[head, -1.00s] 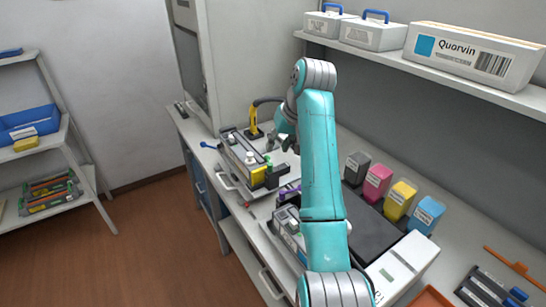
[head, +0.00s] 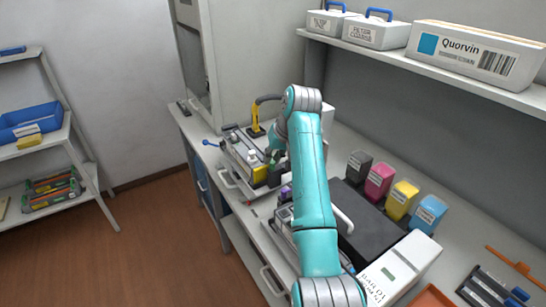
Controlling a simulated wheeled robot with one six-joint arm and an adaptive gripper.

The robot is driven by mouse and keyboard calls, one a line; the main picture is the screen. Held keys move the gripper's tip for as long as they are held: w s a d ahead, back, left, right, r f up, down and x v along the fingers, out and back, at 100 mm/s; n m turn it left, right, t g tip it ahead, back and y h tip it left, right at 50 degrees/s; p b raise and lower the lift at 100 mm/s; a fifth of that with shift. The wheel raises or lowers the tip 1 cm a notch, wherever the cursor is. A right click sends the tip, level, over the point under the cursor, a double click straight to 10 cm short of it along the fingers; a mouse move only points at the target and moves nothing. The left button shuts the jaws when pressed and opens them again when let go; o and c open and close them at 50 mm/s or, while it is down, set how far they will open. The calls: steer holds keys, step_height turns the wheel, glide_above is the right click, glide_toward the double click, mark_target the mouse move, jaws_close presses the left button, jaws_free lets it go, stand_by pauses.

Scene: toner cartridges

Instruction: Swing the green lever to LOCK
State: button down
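A long grey unit (head: 232,160) with a yellow band and a black end block (head: 276,175) sits on the bench, left of my arm. A small green part (head: 273,160), which looks like the green lever, shows near the unit's right end. My gripper (head: 271,153) is at this green part, small and dark, partly hidden by my teal arm. I cannot tell whether it touches the lever or how its fingers stand. Any LOCK marking is too small to read.
A yellow-and-black stand (head: 256,124) with a dark hose is behind the unit. Black, magenta (head: 379,181), yellow and cyan cartridges stand right of my arm by a dark panel (head: 362,217). A shelf (head: 440,77) with boxes overhangs the bench. Floor at left is clear.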

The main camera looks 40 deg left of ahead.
steer(key=shift+a+n+g, duration=0.1)
steer(key=shift+n+g, duration=0.7)
steer(key=shift+n, duration=0.9)
steer(key=c, duration=1.2)
jaws_free()
steer(key=shift+c, duration=0.2)
steer(key=v, duration=1.2)
steer(key=shift+s+f, duration=0.1)
steer(key=shift+s, duration=0.05)
